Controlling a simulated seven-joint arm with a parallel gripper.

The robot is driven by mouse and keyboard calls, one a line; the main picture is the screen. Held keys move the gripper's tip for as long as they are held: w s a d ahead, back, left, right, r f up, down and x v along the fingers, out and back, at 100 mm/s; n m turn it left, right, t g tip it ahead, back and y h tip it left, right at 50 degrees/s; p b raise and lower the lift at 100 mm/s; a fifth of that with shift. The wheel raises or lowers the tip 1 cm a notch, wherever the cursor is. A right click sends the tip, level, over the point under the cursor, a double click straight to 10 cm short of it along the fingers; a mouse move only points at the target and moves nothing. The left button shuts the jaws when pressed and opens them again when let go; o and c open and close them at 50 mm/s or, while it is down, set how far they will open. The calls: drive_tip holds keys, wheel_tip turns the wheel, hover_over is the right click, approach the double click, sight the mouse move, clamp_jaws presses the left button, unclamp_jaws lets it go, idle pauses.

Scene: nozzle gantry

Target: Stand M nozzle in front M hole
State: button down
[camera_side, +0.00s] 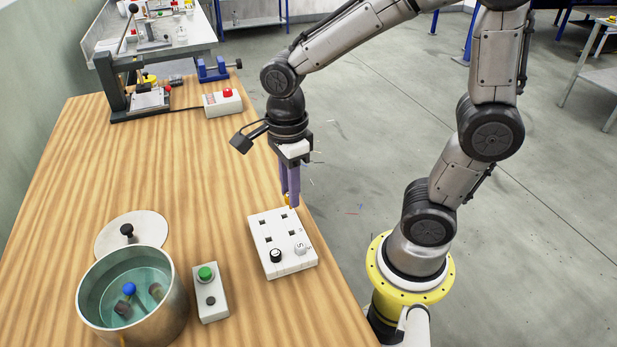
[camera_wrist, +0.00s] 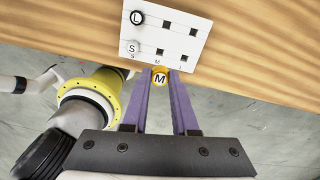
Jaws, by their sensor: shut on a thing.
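My gripper (camera_side: 291,202) has purple fingers and is shut on the yellow M nozzle (camera_wrist: 160,77). In the side view the nozzle (camera_side: 287,198) shows only partly behind the fingertips, near the block's far edge. The white block (camera_side: 267,233) lies on the table. In the wrist view (camera_wrist: 175,42) the nozzle is just outside the block's lettered edge. The M hole (camera_wrist: 159,52) in the row by the letters is empty. A white S nozzle (camera_wrist: 133,47) stands in that row. A black L nozzle (camera_wrist: 137,18) stands in the other row.
A metal pot (camera_side: 160,310) of liquid and its lid (camera_side: 110,235) stand at the left. A green-button box (camera_side: 210,291) stands between pot and block. A press (camera_side: 140,98) and a red-button box (camera_side: 223,103) are at the back. The table edge is close beside the block.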

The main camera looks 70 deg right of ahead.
drive_tip(key=shift+f, duration=2.95)
drive_tip(key=shift+f, duration=1.5)
drive_tip(key=c, duration=0.6)
unclamp_jaws()
drive_tip(key=shift+r, duration=0.1)
drive_tip(key=shift+r, duration=3.45)
